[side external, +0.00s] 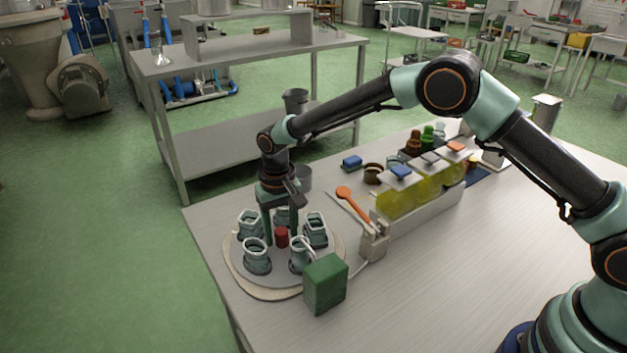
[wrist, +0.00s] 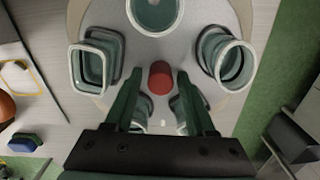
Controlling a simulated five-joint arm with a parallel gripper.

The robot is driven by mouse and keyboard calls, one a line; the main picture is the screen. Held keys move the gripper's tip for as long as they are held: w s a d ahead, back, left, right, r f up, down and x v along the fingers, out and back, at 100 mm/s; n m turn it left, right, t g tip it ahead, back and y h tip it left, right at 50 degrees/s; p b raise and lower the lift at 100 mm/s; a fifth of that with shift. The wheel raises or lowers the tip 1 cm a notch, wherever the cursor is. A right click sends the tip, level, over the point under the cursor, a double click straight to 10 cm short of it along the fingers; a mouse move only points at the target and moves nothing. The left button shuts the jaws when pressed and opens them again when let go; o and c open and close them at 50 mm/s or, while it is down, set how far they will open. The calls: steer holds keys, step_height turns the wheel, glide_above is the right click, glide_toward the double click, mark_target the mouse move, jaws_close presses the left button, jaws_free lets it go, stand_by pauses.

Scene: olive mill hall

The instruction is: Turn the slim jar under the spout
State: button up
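Several glass jars with pale rims stand in a ring on a round grey turntable (side external: 240,275). A squarish jar (side external: 315,231) stands at the right, nearest a small beige block (side external: 374,243) that may carry the spout. A red knob (side external: 281,238) sits at the turntable's centre, also in the wrist view (wrist: 160,77). My gripper (wrist: 159,85) points down over the centre, open, one finger on each side of the knob, with gaps showing. Two jars are mostly hidden behind it there.
A green box (side external: 325,284) stands close to the turntable's near-right edge. Yellow-green oil containers (side external: 402,196) stand in a row behind the block. An orange spoon (side external: 352,200) and a blue-topped item (side external: 352,162) lie beyond. The table's near right is clear.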

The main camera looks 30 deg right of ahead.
mark_target(281, 230)
step_height(281, 230, up, 8)
steer(key=shift+r, duration=0.1)
stand_by(0.6)
